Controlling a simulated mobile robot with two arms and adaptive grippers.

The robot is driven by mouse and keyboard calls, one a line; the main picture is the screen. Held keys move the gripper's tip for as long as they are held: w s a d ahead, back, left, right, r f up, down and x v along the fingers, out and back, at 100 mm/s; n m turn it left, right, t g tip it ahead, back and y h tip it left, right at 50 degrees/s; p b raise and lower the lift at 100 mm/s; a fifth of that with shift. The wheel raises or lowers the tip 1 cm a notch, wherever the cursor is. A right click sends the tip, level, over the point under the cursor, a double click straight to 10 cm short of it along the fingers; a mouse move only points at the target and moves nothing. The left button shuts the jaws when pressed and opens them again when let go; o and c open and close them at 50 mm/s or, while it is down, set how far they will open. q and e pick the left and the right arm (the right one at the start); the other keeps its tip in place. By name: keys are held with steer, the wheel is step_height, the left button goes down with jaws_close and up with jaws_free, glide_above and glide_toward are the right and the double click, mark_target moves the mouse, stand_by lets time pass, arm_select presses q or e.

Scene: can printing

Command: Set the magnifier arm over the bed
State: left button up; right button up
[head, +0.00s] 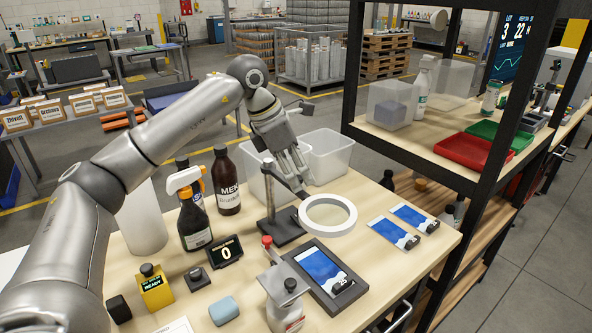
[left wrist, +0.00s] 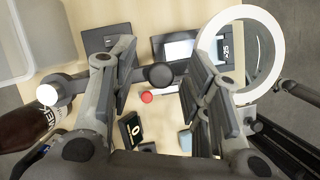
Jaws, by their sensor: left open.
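The magnifier is a white ring (head: 328,232) on a dark arm, on a post (head: 270,198) with a flat dark base (head: 281,231). In the head view the ring is just beyond the far edge of the bed (head: 355,293), a dark frame holding a blue printed sheet (head: 322,268). In the left wrist view the ring (left wrist: 270,60) overlaps the bed's right part. My left gripper (head: 298,180) is open at the magnifier arm near the post; in the wrist view its fingers (left wrist: 160,78) stand either side of a dark round knob. Contact is unclear. My right gripper is not in view.
Spray bottle (head: 194,215), brown bottle (head: 226,182) and clear bins (head: 327,152) stand left of and behind the post. Two blue cards (head: 394,234) lie right of the ring. A shelf (head: 432,158) rises at right.

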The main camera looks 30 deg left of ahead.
arm_select(q)
steer(key=v, duration=1.2)
steer(key=shift+w, duration=0.1)
